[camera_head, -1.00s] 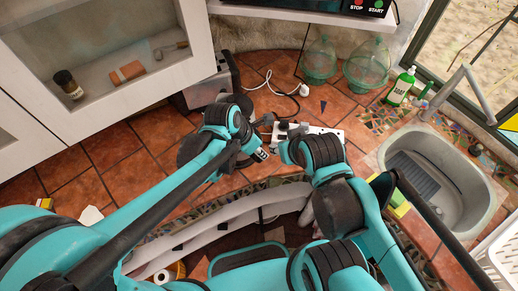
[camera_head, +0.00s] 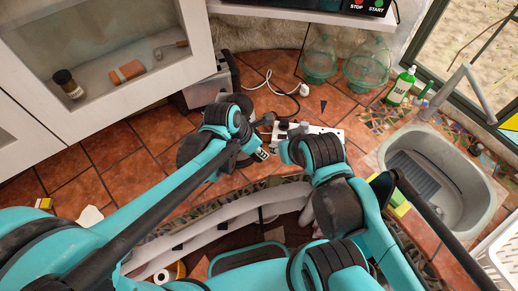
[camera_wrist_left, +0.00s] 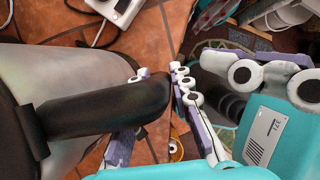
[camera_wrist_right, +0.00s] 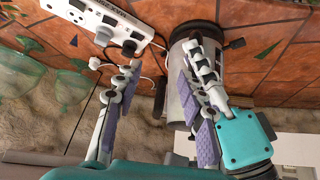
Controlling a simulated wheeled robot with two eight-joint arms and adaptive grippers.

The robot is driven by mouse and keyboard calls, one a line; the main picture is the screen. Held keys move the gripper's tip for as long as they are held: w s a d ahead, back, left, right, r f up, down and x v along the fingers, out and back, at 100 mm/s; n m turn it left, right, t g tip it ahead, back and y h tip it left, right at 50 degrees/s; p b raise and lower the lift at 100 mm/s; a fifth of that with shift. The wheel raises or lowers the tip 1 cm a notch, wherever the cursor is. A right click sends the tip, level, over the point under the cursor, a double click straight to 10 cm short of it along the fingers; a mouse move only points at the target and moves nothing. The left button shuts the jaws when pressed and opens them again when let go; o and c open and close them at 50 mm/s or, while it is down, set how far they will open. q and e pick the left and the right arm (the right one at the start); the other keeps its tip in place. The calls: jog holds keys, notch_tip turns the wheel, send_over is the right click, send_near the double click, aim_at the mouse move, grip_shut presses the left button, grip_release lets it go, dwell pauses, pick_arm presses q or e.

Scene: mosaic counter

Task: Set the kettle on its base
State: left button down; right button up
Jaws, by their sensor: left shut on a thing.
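The kettle (camera_wrist_left: 75,70) has a pale steel body and a thick black handle (camera_wrist_left: 110,112) in the left wrist view. My left gripper (camera_wrist_left: 158,78) is shut on that handle, with fingers along both sides of it. A steel cylinder that looks like the kettle also shows in the right wrist view (camera_wrist_right: 188,98), partly behind a finger. In the head view my left wrist hides most of the kettle. My right gripper (camera_wrist_right: 143,60) is open and empty, its fingers apart, near the kettle. I cannot make out the kettle's base.
A white power strip (camera_head: 318,132) with plugs and cords lies right of my left wrist. Two green glass jars (camera_head: 320,60) and a green bottle (camera_head: 401,86) stand behind. A sink (camera_head: 440,165) is at right. A steel appliance (camera_head: 203,92) stands by the cabinet.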

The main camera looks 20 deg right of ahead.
pick_arm(q)
jog(key=shift+f+b, duration=0.5)
jog(key=shift+f, duration=0.1)
dwell(0.3)
jog(key=c, duration=1.6)
grip_release()
jog(key=shift+c, duration=0.2)
jog(key=p+v, duration=0.8)
jog(key=v, duration=0.3)
jog(key=shift+p, duration=0.4)
jog(key=shift+s, duration=0.1)
jog(key=s+a+f+m+t+y+b, duration=0.1)
jog(key=a+f+m+t+b, duration=0.1)
jog(key=a+m+b, duration=0.3)
jog(key=s+a+f+m+t+y+b, duration=0.1)
jog(key=a+f+m+b, duration=0.4)
jog(key=a+m, duration=0.5)
jog(key=s+a+f+m+t+y+b, duration=0.1)
jog(key=a+f+m+t+y+b, duration=0.1)
jog(key=a+m+b, duration=0.5)
jog(key=a+f, duration=0.1)
jog(key=a, duration=0.2)
jog(key=shift+s+a+f+m+t, duration=0.2)
jog(key=shift+a+f+m+t, duration=0.1)
jog(key=shift+a+f+t, duration=0.1)
